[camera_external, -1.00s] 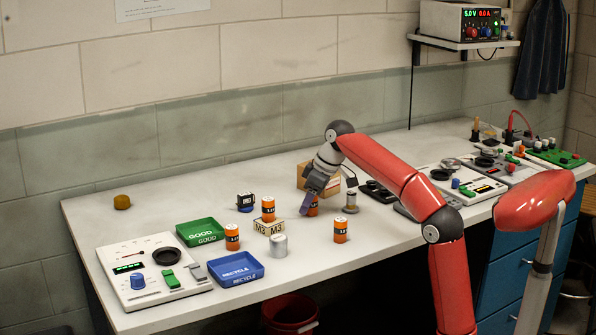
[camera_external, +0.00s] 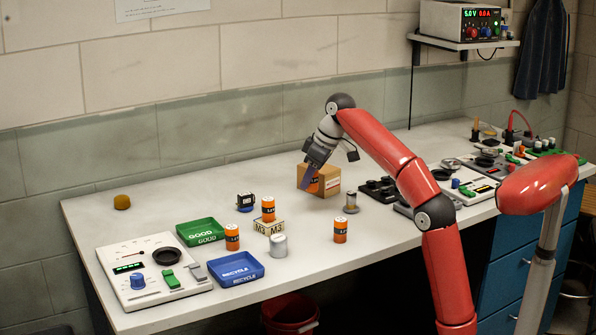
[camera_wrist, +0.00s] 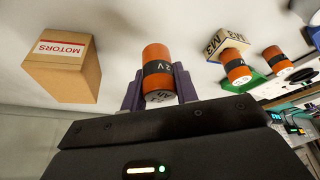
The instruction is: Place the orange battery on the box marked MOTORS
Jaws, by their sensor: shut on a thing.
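My gripper (camera_external: 309,185) is shut on an orange battery (camera_wrist: 158,68) with a black band. In the wrist view the battery is between the two purple fingers; in the external view only a small part of this battery (camera_external: 314,186) shows. The cardboard box marked MOTORS (camera_wrist: 62,75) is left of the held battery in the wrist view, apart from it. In the external view this box (camera_external: 327,177) stands on the bench behind my gripper, partly hidden by it.
Other orange batteries stand at the front (camera_external: 340,231), at the left (camera_external: 232,237) and on the M3 box (camera_external: 276,227). A silver cylinder (camera_external: 279,246) and a metal post (camera_external: 351,204) are nearby. Green (camera_external: 201,233) and blue (camera_external: 236,269) trays lie left.

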